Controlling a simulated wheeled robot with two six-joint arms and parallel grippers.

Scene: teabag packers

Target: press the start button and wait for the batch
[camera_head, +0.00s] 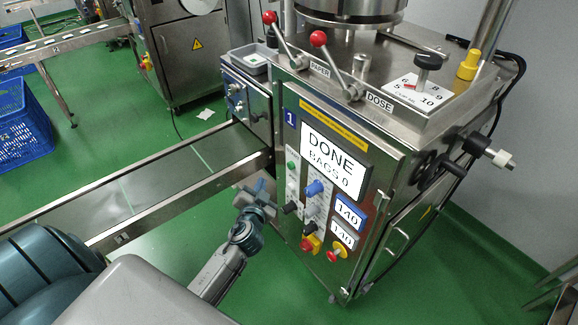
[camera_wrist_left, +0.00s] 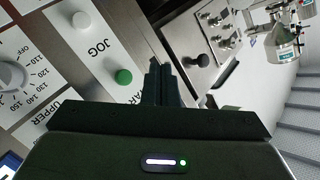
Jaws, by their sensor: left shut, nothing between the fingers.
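The packing machine (camera_head: 375,150) carries a control panel whose screen (camera_head: 334,160) reads "DONE" and "BAGS 0". The green button (camera_head: 292,165) is at the panel's upper left; it also shows in the left wrist view (camera_wrist_left: 124,76), beside a partly hidden label. My left gripper (camera_head: 262,193) is shut and empty, just left of the panel and below the green button in the head view. In the left wrist view its closed fingers (camera_wrist_left: 157,75) lie to the right of the green button; whether they touch the panel I cannot tell. My right gripper is not in view.
A white JOG button (camera_wrist_left: 81,20) sits beside the green one. A conveyor (camera_head: 160,185) runs left from the machine. Red-tipped levers (camera_head: 318,39) stand on top.

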